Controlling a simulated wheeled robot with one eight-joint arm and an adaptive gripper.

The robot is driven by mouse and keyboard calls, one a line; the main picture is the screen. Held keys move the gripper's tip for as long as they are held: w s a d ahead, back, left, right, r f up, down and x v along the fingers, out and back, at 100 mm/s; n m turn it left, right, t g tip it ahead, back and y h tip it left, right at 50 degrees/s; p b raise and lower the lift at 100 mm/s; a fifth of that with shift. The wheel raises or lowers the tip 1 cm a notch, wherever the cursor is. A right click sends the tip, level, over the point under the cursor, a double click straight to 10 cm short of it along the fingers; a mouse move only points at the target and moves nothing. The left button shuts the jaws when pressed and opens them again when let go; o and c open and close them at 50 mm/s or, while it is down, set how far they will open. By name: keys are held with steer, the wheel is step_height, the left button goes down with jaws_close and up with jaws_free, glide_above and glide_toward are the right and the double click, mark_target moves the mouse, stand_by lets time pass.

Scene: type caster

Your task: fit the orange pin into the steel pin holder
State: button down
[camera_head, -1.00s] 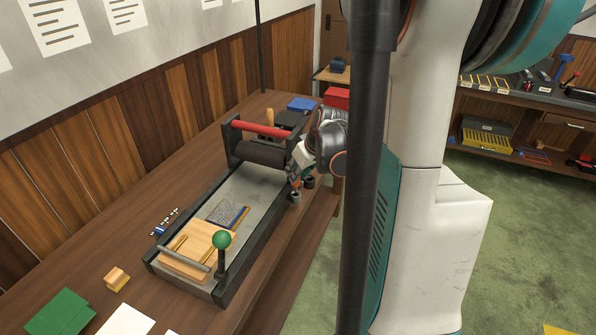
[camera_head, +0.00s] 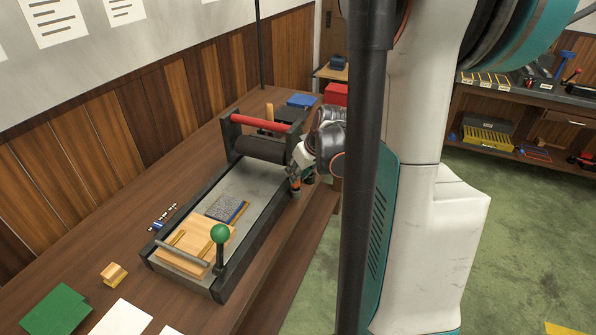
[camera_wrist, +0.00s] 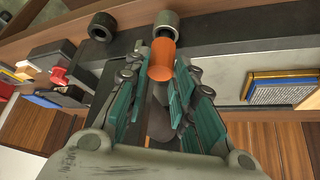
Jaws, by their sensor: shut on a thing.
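My gripper (camera_wrist: 160,72) is shut on the orange pin (camera_wrist: 162,58), which sticks out past the fingertips in the wrist view. The steel pin holder (camera_wrist: 167,20), a short grey cup with a dark opening, is just beyond the pin's far end. The pin's end overlaps the cup's near edge in the picture; I cannot tell whether they touch.
A second, darker cup (camera_wrist: 102,26) stands left of the steel holder in the wrist view. The press (camera_head: 246,190) with its red-handled roller (camera_head: 262,127) and green-knobbed lever (camera_head: 220,235) lies beside my gripper. A printing block (camera_head: 226,208) sits on its bed.

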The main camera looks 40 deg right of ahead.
steer(key=shift+f+b, duration=0.5)
steer(key=shift+f, duration=0.15)
steer(key=c, duration=1.3)
jaws_free()
steer(key=v, duration=0.7)
steer(key=shift+s+r, duration=0.15)
steer(key=shift+r, duration=0.15)
